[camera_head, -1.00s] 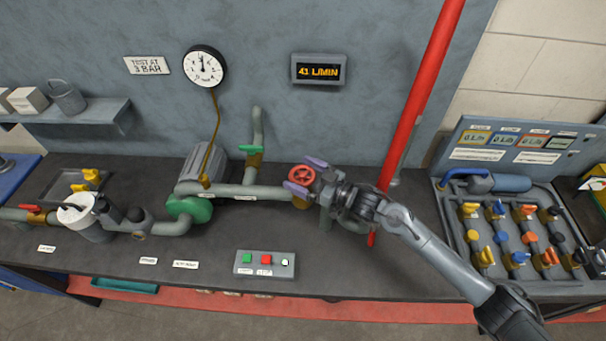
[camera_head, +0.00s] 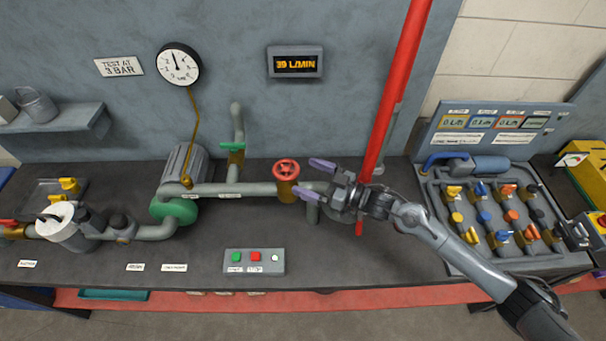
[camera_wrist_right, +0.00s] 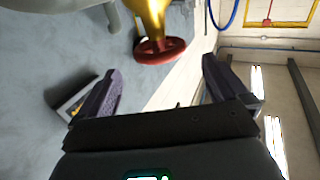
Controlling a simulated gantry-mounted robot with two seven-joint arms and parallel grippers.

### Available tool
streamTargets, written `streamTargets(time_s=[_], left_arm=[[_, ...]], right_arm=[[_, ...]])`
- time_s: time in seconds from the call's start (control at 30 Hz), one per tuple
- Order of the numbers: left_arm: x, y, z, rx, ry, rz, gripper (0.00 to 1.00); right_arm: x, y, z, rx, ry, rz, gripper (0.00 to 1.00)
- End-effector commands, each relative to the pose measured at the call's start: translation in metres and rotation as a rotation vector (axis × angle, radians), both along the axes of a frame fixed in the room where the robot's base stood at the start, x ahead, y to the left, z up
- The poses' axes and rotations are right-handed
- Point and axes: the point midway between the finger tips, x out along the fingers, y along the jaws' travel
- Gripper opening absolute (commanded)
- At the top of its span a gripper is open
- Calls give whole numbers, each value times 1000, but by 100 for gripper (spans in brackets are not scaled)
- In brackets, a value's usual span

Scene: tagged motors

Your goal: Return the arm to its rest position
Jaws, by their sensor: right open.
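My right gripper (camera_head: 312,181) is open and empty, with its purple fingertips spread apart. It is just right of the red handwheel valve (camera_head: 286,168) on the grey pipe and no longer around it. In the right wrist view the red handwheel (camera_wrist_right: 160,50) on its brass stem shows beyond the gap between the open fingers (camera_wrist_right: 158,90), apart from them. My right arm reaches in from the lower right, over the bench. My left gripper is not in view.
The bench holds a green-fronted pump (camera_head: 174,211), a button box (camera_head: 254,261) and a white-topped canister (camera_head: 56,220). A red vertical pipe (camera_head: 395,90) stands behind the gripper. The gauge (camera_head: 179,64) and flow display (camera_head: 295,64) hang on the wall.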

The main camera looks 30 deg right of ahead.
Motion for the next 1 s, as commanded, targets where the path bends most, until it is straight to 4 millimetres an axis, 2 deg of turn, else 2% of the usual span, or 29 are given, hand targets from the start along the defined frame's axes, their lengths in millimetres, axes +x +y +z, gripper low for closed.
streamTargets(time_s=[0.47, 0.67, 0.77, 0.87, 1.0], left_arm=[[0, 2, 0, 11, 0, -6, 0], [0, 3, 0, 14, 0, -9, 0], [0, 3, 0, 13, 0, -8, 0], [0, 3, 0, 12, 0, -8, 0], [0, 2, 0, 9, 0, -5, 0]], right_arm=[[-2, 0, -1, 0, 2, -1, 100], [-10, 13, -15, -29, 36, -54, 100], [-22, 25, -31, -69, 85, -121, 100], [-42, 36, -51, -129, 167, -211, 100], [-85, 42, -79, -236, 339, -344, 100]])
